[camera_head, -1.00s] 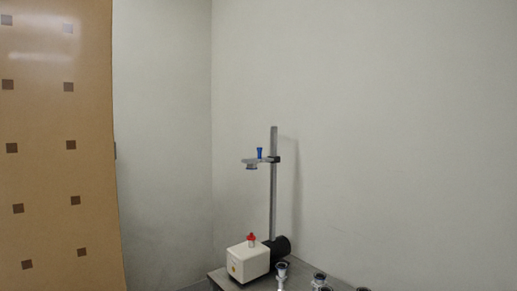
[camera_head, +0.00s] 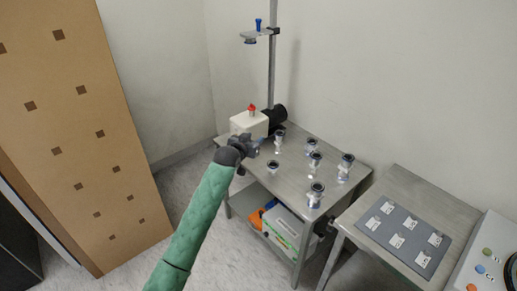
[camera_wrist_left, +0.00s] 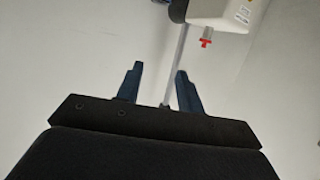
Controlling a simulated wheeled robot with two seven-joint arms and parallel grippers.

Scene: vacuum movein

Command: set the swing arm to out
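The swing arm (camera_head: 258,34) is a small grey arm with a blue upright handle (camera_head: 259,23), clamped on a tall metal post (camera_head: 272,65). It points to the left of the post in the head view. The post rises behind a white pump box (camera_head: 248,123) with a red knob (camera_head: 251,108). My left gripper (camera_head: 258,146) is in front of the box, below the swing arm and apart from it. In the left wrist view my gripper (camera_wrist_left: 159,80) is open and empty, its two fingers spread, with the post (camera_wrist_left: 178,62) showing beyond them. My right gripper is not in view.
A metal table (camera_head: 290,165) carries the pump and several metal flanged fittings (camera_head: 315,159). A second table (camera_head: 425,195) at right holds a grey mat with labels and a button panel (camera_head: 488,262). A tan spotted panel (camera_head: 75,120) stands at left. Walls close off the back.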

